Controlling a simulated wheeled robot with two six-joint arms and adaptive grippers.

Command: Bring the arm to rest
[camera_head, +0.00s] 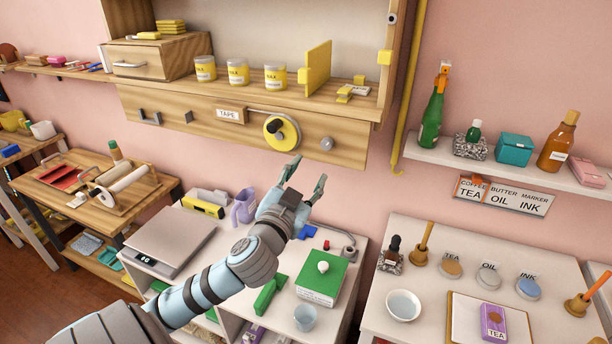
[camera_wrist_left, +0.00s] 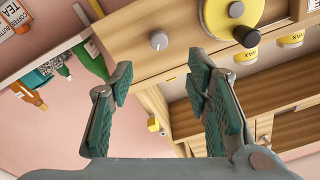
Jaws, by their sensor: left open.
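My left arm reaches up from the lower left in the head view. Its gripper (camera_head: 305,182) is open and empty, raised in front of the wooden wall cabinet and below its yellow tape dial (camera_head: 281,132). In the left wrist view the two fingers (camera_wrist_left: 165,100) stand apart with nothing between them. Past them show the cabinet front, the yellow dial (camera_wrist_left: 232,15) and a grey knob (camera_wrist_left: 158,40). The fingers look apart from the cabinet. My right gripper is in neither view.
Below the gripper is a white counter with a green box (camera_head: 322,278), a purple jug (camera_head: 243,206) and a scale (camera_head: 170,238). At right, a shelf (camera_head: 500,168) holds bottles above a table (camera_head: 560,262) with a white bowl (camera_head: 403,305) and stamps.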

